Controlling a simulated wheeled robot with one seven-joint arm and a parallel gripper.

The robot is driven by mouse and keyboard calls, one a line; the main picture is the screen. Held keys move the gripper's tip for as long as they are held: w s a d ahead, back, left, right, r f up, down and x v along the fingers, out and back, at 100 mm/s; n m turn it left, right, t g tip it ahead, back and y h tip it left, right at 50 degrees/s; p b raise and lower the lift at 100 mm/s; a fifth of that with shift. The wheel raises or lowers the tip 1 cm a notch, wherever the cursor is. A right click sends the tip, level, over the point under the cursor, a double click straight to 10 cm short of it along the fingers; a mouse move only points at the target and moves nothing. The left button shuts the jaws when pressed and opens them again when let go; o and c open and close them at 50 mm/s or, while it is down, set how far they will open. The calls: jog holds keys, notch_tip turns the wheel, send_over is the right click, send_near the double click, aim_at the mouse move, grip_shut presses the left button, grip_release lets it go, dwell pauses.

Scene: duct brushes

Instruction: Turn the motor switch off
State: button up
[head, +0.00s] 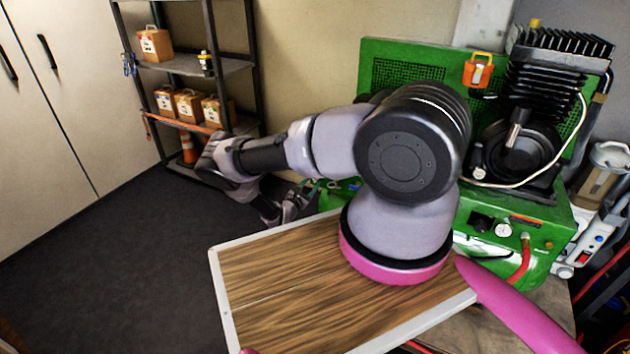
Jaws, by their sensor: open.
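The green machine (400,58) stands at the back right with a black finned motor or pump head (545,95) on it. An orange box-like part (479,70) sits on its upper green panel. A small black control (482,222) and a round gauge (503,230) sit on its lower front. I cannot tell which part is the motor switch, nor its position. My gripper (292,206) is open, left of the machine and apart from the parts I can see. It is small in view. My arm hides the middle of the machine.
A wood-topped board with a pale rim (219,285) lies in the foreground below my arm. A dark shelf rack (190,64) with boxes stands at the back left, beside pale cabinet doors (50,130). A red hose (523,262) hangs at right. The dark floor at left is clear.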

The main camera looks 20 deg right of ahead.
aim_at(316, 181)
jog(key=shift+x, duration=1.75)
grip_shut()
jog(key=shift+m, duration=0.3)
jog(key=m, duration=1.3)
jog(key=shift+s+d+f, duration=0.1)
jog(key=shift+s+f, duration=0.1)
jog(key=shift+f, duration=0.05)
